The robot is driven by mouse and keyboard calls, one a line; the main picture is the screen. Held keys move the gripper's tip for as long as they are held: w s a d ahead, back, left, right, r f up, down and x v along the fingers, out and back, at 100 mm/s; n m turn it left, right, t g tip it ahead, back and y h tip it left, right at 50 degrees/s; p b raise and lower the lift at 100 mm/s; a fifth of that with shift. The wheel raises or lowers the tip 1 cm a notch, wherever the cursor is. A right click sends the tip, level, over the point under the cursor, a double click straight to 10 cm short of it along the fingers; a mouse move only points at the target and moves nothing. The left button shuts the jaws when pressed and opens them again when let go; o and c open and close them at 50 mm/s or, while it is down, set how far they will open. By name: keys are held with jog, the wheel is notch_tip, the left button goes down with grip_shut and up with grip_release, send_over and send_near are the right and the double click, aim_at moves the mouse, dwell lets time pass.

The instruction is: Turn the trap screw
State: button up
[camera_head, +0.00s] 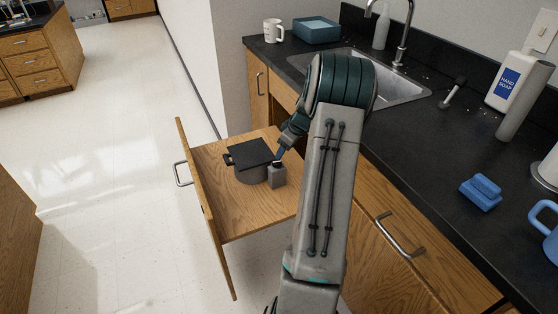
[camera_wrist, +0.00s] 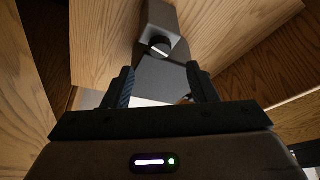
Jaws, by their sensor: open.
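A black round knob with a white line across it (camera_wrist: 160,47), which looks like the trap screw, sits on a grey block (camera_wrist: 158,18) in the wrist view. A small grey block (camera_head: 277,178) also shows in the head view, beside a dark-lidded grey pot (camera_head: 250,174) in the open drawer. My gripper (camera_wrist: 160,70) is open, with one finger to each side below the knob in the wrist view. The fingers look apart from the knob, and nothing shows held. In the head view my gripper (camera_head: 279,156) is small, just above the block; its fingers are hard to make out there.
The pulled-out wooden drawer (camera_head: 232,215) surrounds the pot and block, its front panel (camera_head: 205,200) standing at the left. The black counter (camera_head: 430,150) with a sink (camera_head: 400,90) lies to the right. Soap, a blue sponge and a mug stand on it. The floor at left is clear.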

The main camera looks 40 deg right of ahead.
aim_at(278, 162)
jog(key=x, duration=0.7)
jog(key=c, duration=1)
